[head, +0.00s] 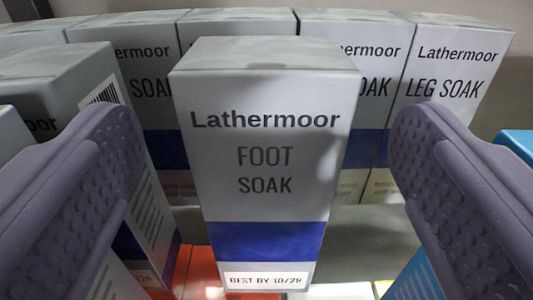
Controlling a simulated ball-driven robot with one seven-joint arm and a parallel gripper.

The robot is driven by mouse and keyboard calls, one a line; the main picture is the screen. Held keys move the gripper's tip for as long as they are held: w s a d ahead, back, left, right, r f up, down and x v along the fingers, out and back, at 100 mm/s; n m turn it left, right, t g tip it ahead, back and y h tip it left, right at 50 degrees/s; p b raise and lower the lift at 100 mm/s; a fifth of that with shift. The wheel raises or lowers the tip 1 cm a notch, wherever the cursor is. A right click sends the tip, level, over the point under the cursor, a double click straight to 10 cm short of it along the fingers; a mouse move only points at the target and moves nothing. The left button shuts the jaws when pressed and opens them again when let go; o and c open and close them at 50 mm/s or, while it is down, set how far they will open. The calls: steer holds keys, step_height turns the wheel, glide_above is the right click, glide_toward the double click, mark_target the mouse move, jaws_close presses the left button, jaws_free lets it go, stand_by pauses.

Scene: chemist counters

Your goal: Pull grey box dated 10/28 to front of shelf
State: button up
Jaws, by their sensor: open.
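The grey box dated 10/28 (265,185) stands upright in the middle of the head view. It reads "Lathermoor FOOT SOAK", has a blue band, and carries a "BEST BY 10/28" label near its bottom. My gripper (258,150) is open, with one purple-grey padded finger on each side of this box. A gap shows between each finger and the box, so neither appears to touch it. The box's lower end reaches close to the bottom of the picture, and its back is hidden.
A row of similar grey boxes (457,60) stands behind, one reading "LEG SOAK". Another grey box (60,85) stands close at the left, partly behind the left finger. A blue item (518,142) is at the right edge. Orange items (203,272) show low down. Bare shelf (375,235) shows right of the dated box.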

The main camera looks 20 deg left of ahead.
steer(key=p+x, duration=0.2)
steer(key=x, duration=0.5)
steer(key=shift+d, duration=0.1)
steer(key=c, duration=1.1)
